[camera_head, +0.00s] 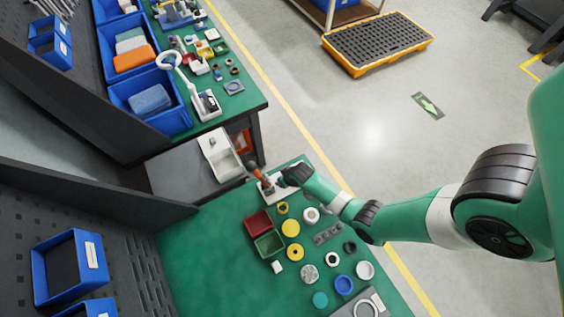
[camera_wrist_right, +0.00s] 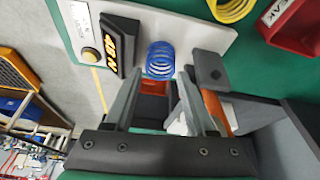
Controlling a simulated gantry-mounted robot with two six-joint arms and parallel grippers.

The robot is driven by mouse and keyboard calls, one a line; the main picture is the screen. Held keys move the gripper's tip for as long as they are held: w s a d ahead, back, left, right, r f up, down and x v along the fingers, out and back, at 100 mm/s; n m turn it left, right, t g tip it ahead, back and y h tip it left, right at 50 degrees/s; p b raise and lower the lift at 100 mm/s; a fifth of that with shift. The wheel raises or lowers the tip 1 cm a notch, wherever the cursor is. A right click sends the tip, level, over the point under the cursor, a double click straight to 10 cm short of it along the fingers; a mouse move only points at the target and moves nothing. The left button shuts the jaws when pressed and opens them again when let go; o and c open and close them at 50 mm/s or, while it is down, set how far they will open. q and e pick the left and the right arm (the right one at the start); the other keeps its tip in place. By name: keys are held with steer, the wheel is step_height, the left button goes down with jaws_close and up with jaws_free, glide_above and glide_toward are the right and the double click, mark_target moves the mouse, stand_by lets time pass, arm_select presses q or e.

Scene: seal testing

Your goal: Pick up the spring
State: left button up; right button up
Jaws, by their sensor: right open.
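A blue coil spring (camera_wrist_right: 160,58) shows in the right wrist view, standing at the white base plate (camera_wrist_right: 215,42) of a test device. My right gripper (camera_wrist_right: 160,78) is open, with its two fingers apart and pointing at the spring. The spring appears between or just beyond the fingertips; I cannot tell the exact depth. No contact is visible. In the head view my right gripper (camera_head: 284,179) is over the white plate (camera_head: 279,191), and the spring is hidden there. My left gripper is not in view.
A red bin (camera_head: 258,223) and green bin (camera_head: 269,243) stand close by, with several rings and discs. A white tray (camera_head: 220,157) lies behind.

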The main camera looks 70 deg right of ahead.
steer(key=b+x, duration=0.2)
steer(key=x, duration=0.2)
steer(key=shift+s+a+f+b, duration=0.1)
steer(key=shift+s+b, duration=0.1)
steer(key=shift+b, duration=0.2)
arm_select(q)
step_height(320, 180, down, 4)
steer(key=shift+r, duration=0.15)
arm_select(e)
jaws_close()
steer(key=shift+r+p, duration=0.6)
step_height(320, 180, up, 4)
steer(key=p, duration=0.3)
steer(key=shift+s+a+f+p, duration=0.1)
steer(key=shift+s+p, duration=0.1)
steer(key=shift+p, duration=0.2)
arm_select(q)
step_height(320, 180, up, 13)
steer(key=p, duration=0.8)
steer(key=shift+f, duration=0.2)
arm_select(e)
steer(key=s+a+r, duration=0.3)
steer(key=s+r, duration=0.5)
steer(key=s, duration=0.5)
steer(key=shift+a, duration=0.35)
